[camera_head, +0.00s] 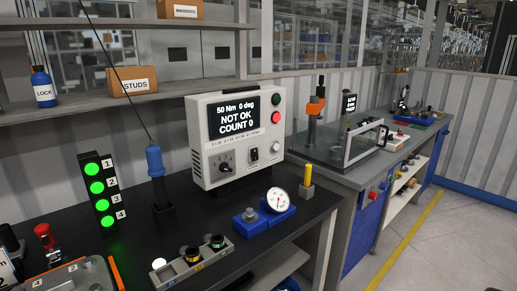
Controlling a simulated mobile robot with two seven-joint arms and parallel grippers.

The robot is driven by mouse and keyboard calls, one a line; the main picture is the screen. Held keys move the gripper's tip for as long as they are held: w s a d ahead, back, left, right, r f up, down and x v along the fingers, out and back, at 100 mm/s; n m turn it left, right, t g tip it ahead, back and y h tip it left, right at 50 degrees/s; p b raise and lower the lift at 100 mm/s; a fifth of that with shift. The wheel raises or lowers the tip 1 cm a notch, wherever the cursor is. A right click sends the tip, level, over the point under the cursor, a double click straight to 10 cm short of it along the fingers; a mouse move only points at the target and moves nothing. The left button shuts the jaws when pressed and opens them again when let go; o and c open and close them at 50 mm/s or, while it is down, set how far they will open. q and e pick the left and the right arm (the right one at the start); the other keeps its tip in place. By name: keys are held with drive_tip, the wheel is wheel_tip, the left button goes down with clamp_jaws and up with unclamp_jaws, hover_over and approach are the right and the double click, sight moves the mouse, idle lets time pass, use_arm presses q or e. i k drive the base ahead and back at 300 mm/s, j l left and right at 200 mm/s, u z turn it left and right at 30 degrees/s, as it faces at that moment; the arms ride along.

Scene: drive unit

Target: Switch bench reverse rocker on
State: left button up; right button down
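The light grey controller box (203,130) stands upright at the back of the black bench. Its screen (233,116) reads "50 Nm 0 deg", "NOT OK" and "COUNT 0". A small black rocker (254,154) sits on its front, right of a black rotary knob (226,167). The rocker's label and tilt are too small to read, so I cannot tell whether it is on. A green button (276,99), a red button (275,117) and a pale round button (276,146) are at the box's right side. Neither gripper is in view.
A light stack (106,225) with several lit green lamps and a blue-handled tool (155,162) in a holder stand left of the box. A tray of cups (220,252), a dial gauge (277,199) and a yellow-topped post (307,176) are in front and right.

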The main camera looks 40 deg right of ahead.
sight(254, 152)
drive_tip(key=i+l+z, duration=0.1)
drive_tip(key=i+l, duration=0.6)
drive_tip(key=i, duration=0.1)
